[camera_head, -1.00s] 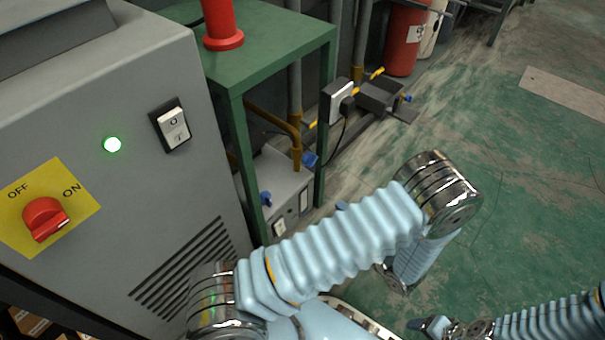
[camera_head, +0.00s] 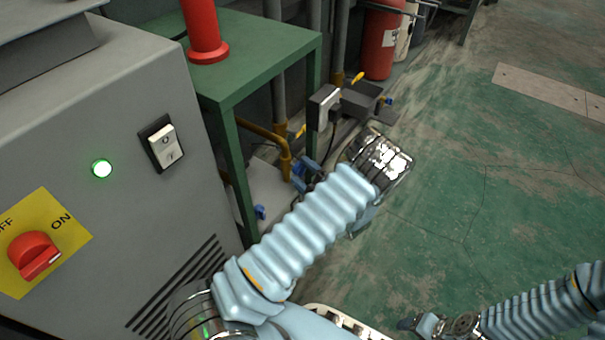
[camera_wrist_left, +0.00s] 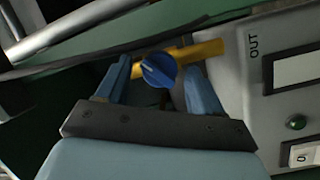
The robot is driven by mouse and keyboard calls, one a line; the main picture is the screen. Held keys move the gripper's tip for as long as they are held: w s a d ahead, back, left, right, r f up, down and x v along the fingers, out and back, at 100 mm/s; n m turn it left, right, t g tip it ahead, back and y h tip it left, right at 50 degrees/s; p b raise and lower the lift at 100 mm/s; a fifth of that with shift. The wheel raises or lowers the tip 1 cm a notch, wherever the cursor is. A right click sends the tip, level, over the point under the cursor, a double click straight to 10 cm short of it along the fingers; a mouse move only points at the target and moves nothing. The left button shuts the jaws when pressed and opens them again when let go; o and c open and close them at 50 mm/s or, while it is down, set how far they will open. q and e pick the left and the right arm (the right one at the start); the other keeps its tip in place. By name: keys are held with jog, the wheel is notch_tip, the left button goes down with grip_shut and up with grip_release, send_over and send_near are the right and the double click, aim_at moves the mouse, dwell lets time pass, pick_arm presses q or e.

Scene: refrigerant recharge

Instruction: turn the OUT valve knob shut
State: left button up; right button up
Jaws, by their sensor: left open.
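The blue OUT valve knob (camera_wrist_left: 158,70) sits on a yellow pipe in the left wrist view, beside a grey panel marked OUT (camera_wrist_left: 253,45). My left gripper (camera_wrist_left: 160,82) is open, with one blue finger on each side of the knob. Gaps show between the fingers and the knob, and I see no firm contact. In the head view, my left gripper (camera_head: 306,172) is by the yellow pipe behind the green table's leg, partly hidden by my arm. The knob is hard to make out there. My right arm's end (camera_head: 412,323) shows low at the right, its fingers unclear.
The green table (camera_head: 265,50) with a red cylinder stands over the grey unit (camera_head: 270,185), which has another blue knob (camera_head: 260,212). A large grey cabinet (camera_head: 95,110) with a red switch fills the left. The green floor at right is clear.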

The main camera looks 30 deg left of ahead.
pick_arm(q)
jog(key=shift+w+a, duration=0.1)
jog(key=shift+a, duration=0.15)
jog(key=c, duration=0.9)
jog(key=shift+c, duration=0.2)
jog(key=shift+n, duration=0.3)
jog(key=n, duration=0.1)
jog(key=n+y, duration=0.1)
jog(key=n, duration=0.2)
jog(key=shift+f+n+y, duration=0.3)
jog(key=n+y+b, duration=0.1)
jog(key=n, duration=0.2)
jog(key=n+g+y+b, duration=0.1)
jog(key=n, duration=0.2)
jog(key=shift+f+n, duration=0.1)
jog(key=shift+n, duration=0.3)
jog(key=shift+g, duration=0.3)
